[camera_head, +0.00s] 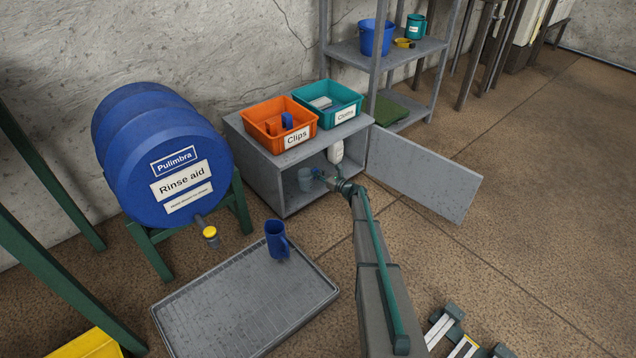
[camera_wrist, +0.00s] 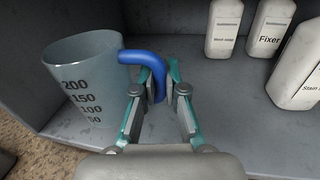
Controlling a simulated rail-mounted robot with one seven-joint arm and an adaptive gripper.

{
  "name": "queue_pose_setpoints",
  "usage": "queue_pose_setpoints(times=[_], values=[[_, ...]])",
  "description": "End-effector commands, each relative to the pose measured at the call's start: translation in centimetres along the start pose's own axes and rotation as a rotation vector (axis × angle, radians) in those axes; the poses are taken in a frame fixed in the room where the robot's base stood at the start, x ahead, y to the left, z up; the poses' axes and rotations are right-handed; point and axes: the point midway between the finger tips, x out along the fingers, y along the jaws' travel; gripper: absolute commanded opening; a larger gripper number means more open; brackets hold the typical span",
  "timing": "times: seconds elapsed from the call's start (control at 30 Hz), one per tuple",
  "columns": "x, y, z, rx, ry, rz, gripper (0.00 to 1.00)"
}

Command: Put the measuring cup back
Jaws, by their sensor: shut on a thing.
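The measuring cup (camera_wrist: 82,85) is a clear, greyish cup with dark markings such as 200, 150 and 100 and a blue handle (camera_wrist: 140,57). It is upright inside the open grey cabinet (camera_head: 278,180), near the left of its front opening. In the head view the cup (camera_head: 306,178) is small, just left of my gripper (camera_head: 325,178). In the wrist view my gripper (camera_wrist: 160,95) has its fingers on either side of the blue handle and is shut on it. I cannot tell whether the cup's base touches the cabinet floor.
White bottles, one labelled Fixer (camera_wrist: 268,35), stand deeper in the cabinet to the right. The cabinet door (camera_head: 425,175) hangs open to the right. Orange (camera_head: 262,142) and teal (camera_head: 352,110) bins sit on top.

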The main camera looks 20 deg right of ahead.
Motion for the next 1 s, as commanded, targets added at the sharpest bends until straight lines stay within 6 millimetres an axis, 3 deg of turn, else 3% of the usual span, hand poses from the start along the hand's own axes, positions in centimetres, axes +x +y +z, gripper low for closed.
queue_pose_setpoints(times=[0.3,0.47,0.93,0.97,1.0], values=[[1.0,-2.0,-2.9,0.0,0.0,0.0,0.0],[0.8,-1.8,-4.9,0.001,-0.001,0.0,0.0],[0.8,-1.7,-5.4,0.001,0.0,0.0,0.0],[0.8,-1.7,-5.4,0.0,0.0,0.0,0.16],[0.8,-1.7,-5.3,0.0,0.0,0.0,0.22]])
